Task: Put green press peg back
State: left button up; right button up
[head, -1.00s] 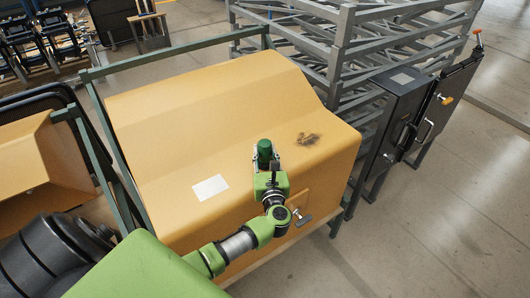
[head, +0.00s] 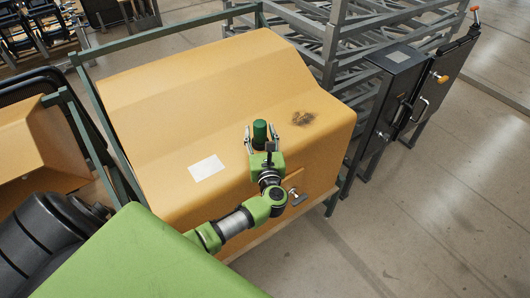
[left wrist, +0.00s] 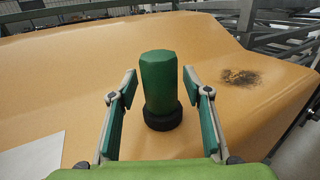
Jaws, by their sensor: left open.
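The green press peg (head: 260,132) stands upright on the sloping top of the yellow housing (head: 215,95). In the left wrist view the peg (left wrist: 159,80) has a green faceted body with a black collar (left wrist: 162,118) at its foot, resting at the yellow surface. My left gripper (head: 261,133) is open. Its two fingers (left wrist: 159,85) stand apart on either side of the peg, with a visible gap on each side. Whether the peg's lower end sits in a hole is hidden by the collar. My right gripper is not in view.
A white label (head: 207,168) and a dark scorched patch (head: 303,118) mark the housing. A T-shaped handle (head: 298,197) is on its front face. Grey metal racks (head: 345,50) and a black cabinet (head: 390,90) stand to the right. Floor is clear at lower right.

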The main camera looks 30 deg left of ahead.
pick_arm(q)
jog(key=b+v, duration=0.3)
jog(key=v, duration=1)
jog(key=shift+d, duration=0.2)
jog(key=shift+s, duration=0.1)
